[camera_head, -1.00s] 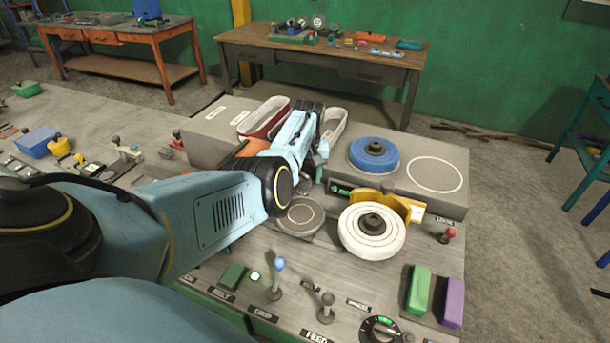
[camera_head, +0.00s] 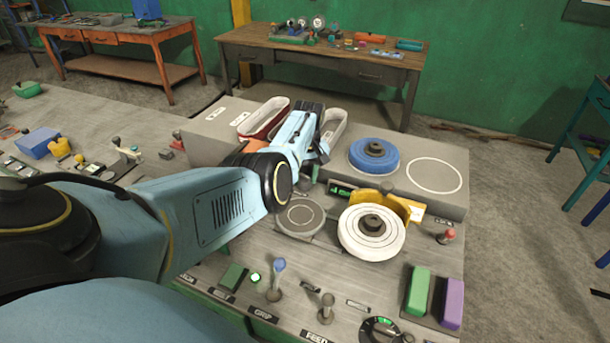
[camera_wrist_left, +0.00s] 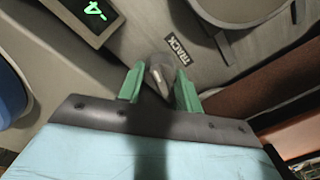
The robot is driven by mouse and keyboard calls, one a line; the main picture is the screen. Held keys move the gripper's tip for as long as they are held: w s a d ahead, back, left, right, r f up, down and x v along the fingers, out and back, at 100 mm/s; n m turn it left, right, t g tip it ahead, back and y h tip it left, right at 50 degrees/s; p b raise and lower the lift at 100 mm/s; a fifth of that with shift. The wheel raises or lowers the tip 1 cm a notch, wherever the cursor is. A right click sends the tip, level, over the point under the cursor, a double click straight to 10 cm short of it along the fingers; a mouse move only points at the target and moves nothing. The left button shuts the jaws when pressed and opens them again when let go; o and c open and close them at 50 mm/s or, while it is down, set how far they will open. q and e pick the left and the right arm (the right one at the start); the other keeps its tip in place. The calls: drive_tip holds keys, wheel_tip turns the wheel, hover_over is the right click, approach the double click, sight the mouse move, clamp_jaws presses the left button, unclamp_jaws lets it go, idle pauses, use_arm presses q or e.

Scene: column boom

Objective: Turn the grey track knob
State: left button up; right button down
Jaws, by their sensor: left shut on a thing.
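The grey track knob (camera_wrist_left: 159,74) sits in the left wrist view beside the black TRACK label (camera_wrist_left: 181,48). My left gripper (camera_wrist_left: 160,88) has its two green fingers on either side of the knob and is shut on it. In the head view my left gripper (camera_head: 316,172) reaches down at the panel, left of the green-lit display (camera_head: 343,190), and its wrist hides the knob. The display also shows in the left wrist view (camera_wrist_left: 88,14) and reads what looks like -4. My right gripper is not in view.
A blue reel (camera_head: 374,156) and a white reel (camera_head: 371,232) stand right of my gripper. Red-and-white (camera_head: 264,118) and white (camera_head: 334,124) bins lie behind it. Levers, including a blue-topped one (camera_head: 278,267), and green (camera_head: 418,291) and purple (camera_head: 452,303) blocks stand in front.

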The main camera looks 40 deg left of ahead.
use_arm(q)
drive_tip(key=n, duration=0.6)
drive_tip(key=shift+a+n, duration=0.1)
drive_tip(key=shift+n, duration=0.2)
drive_tip(key=n, duration=0.6)
drive_tip(key=shift+h, duration=0.3)
drive_tip(key=o, duration=1)
